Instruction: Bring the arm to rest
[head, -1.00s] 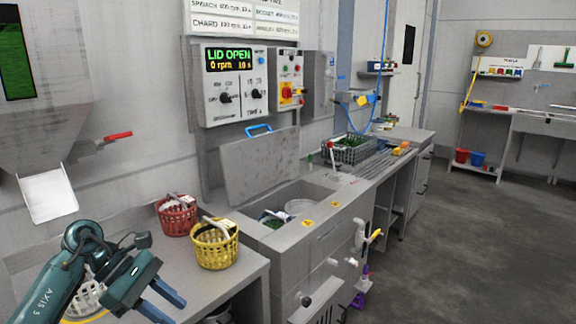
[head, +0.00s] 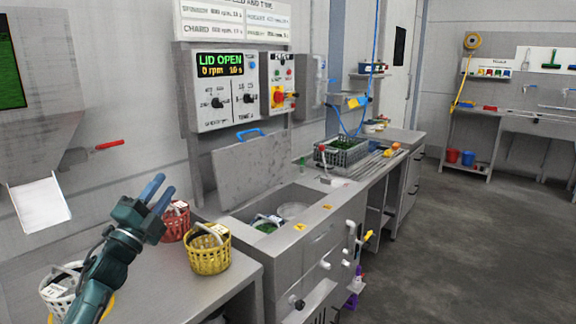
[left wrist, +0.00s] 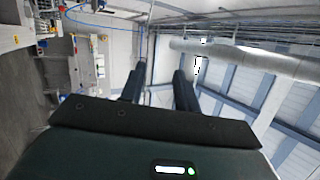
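My left gripper (head: 158,195) is raised above the steel table at the lower left of the head view, its two blue fingers pointing up. In the left wrist view the fingers (left wrist: 158,88) stand apart with nothing between them. That view looks across the room and up to the ceiling. The gripper overlaps part of the red basket (head: 177,222) in the head view, and seems apart from it. My right gripper is not in view.
A yellow basket (head: 208,252) and a white basket (head: 57,285) stand on the steel table. The open washer (head: 258,170), its lid raised, is to the right. A chute (head: 38,205) with a red-handled lever (head: 108,145) is on the left. The floor at right is clear.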

